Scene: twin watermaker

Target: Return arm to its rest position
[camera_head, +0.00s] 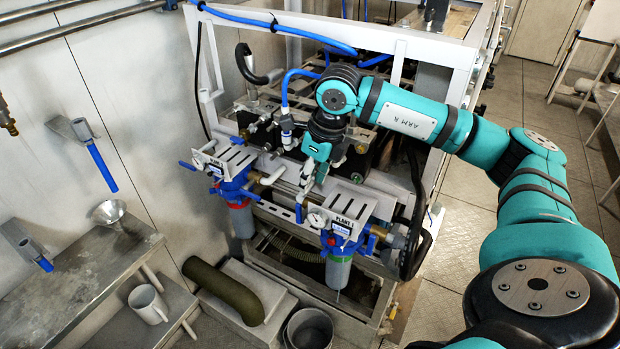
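My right arm (405,118), teal and marked "ARM R", reaches in from the lower right over the watermaker frame (420,44). Its wrist points down, with the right gripper (309,180) above the valves and pipes between the two filter units. The gripper is small and partly hidden by its own wrist, so its finger opening is unclear. The filter unit at the left (238,190) and the one labelled "PLANT 1" (340,243) have blue heads and grey bowls. My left gripper is not in view.
A steel bench (75,290) with a white mug (148,304) and a funnel (109,211) stands at left. A grey bucket (310,329) stands at the bottom. Tiled floor (455,240) is open at right.

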